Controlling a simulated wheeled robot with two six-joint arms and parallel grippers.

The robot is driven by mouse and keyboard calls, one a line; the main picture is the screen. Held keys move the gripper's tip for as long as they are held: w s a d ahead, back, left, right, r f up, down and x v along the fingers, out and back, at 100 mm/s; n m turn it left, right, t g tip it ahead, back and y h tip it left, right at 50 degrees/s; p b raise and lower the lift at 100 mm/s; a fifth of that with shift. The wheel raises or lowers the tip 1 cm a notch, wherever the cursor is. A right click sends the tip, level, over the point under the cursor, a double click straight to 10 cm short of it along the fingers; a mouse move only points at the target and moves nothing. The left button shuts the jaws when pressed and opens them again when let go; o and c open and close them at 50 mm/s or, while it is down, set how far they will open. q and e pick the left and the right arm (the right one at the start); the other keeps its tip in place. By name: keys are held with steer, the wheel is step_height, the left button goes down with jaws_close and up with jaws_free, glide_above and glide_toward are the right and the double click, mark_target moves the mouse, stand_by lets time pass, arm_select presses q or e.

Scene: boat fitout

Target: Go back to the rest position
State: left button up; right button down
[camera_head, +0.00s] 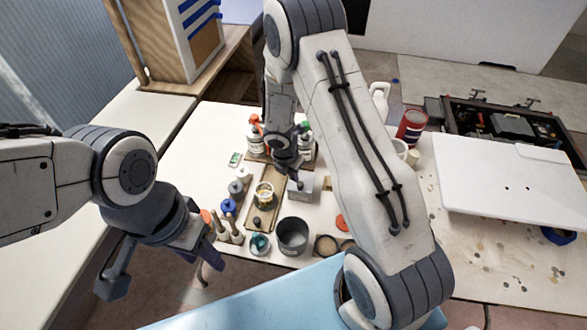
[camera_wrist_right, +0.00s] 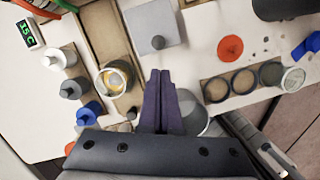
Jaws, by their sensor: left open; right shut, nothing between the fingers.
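My left gripper (camera_head: 163,272) is open and empty. It hangs off the table's front left edge, beside the brushes. My right arm reaches across the middle of the head view, and its gripper (camera_head: 296,180) points down over the table near a light grey block with a knob (camera_head: 301,188). In the right wrist view the right gripper's fingers (camera_wrist_right: 160,78) are together with nothing between them. The fingers partly hide a grey cup (camera_wrist_right: 190,115).
On the white table (camera_head: 215,125) stand bottles (camera_head: 256,135), several small jars, the grey cup (camera_head: 292,236) and upright brushes (camera_head: 230,228). A red can (camera_head: 411,126) and an open toolbox (camera_head: 505,125) stand to the right. A white panel (camera_head: 510,185) lies at right.

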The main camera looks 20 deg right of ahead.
steer(key=shift+s+r, duration=0.1)
steer(key=shift+r, duration=0.2)
steer(key=s+a+r+m+b, duration=0.1)
steer(key=s+a+r+m, duration=0.25)
steer(key=r, duration=0.25)
steer(key=s+a+r+m+b, duration=0.1)
steer(key=s+a+r+m, duration=0.1)
steer(key=a+r+m, duration=0.3)
steer(key=s+a+r+m+y, duration=0.1)
steer(key=s+a+r+m, duration=0.1)
steer(key=s, duration=0.5)
steer(key=s+a+r+m+g+y+b, duration=0.1)
steer(key=s+a+r+m, duration=0.2)
steer(key=s, duration=0.4)
steer(key=s+a+r+m+y+b, duration=0.1)
steer(key=s+a+r+m, duration=0.1)
steer(key=s+r+m, duration=0.2)
steer(key=s, duration=0.3)
steer(key=shift+s+a, duration=0.15)
steer(key=shift+a, duration=0.2)
